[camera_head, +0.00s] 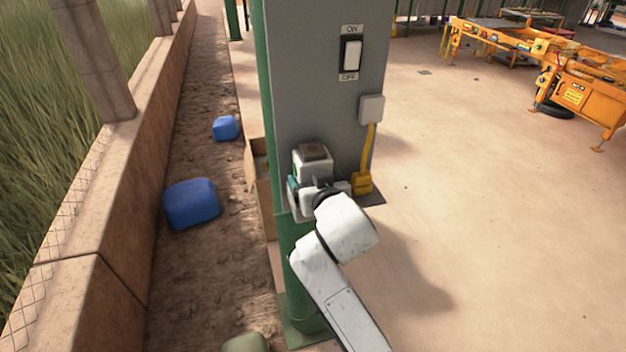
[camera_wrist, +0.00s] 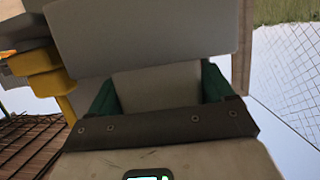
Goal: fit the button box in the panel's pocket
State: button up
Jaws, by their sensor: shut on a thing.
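The grey panel (camera_head: 335,110) stands upright in the head view, with an ON/OFF switch on its upper part. My gripper (camera_head: 307,181) is at the panel's lower part. The pale button box (camera_head: 312,161), with a dark brown square on its top, is at the gripper, close to the panel's face. In the wrist view, the green fingers of my gripper (camera_wrist: 158,90) close on both sides of the pale button box (camera_wrist: 155,82). A wide grey surface fills the area beyond it. The pocket is not distinguishable, and I cannot tell whether the box touches the panel.
A yellow conduit (camera_head: 368,155) runs below a small pale box (camera_head: 371,109) just right of the gripper. A cardboard box (camera_head: 264,195) is behind the green post (camera_head: 303,270) on the left. Blue lumps (camera_head: 191,203) lie by the wall.

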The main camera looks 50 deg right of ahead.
jog(key=shift+f+b, duration=0.5)
jog(key=shift+f, duration=0.15)
jog(key=shift+s+f, duration=0.15)
jog(key=shift+f, duration=0.45)
jog(key=shift+b, duration=0.3)
jog(key=o, duration=1.4)
jog(key=shift+f, duration=0.1)
jog(key=shift+c, duration=0.2)
jog(key=v, duration=0.5)
jog(key=r+b+v, duration=0.1)
jog(key=v, duration=0.4)
jog(key=shift+a+r+b, duration=0.2)
jog(key=shift+r+b, duration=0.1)
jog(key=shift+s+a+r, duration=0.1)
jog(key=shift+s+r, duration=0.1)
jog(key=shift+s, duration=0.05)
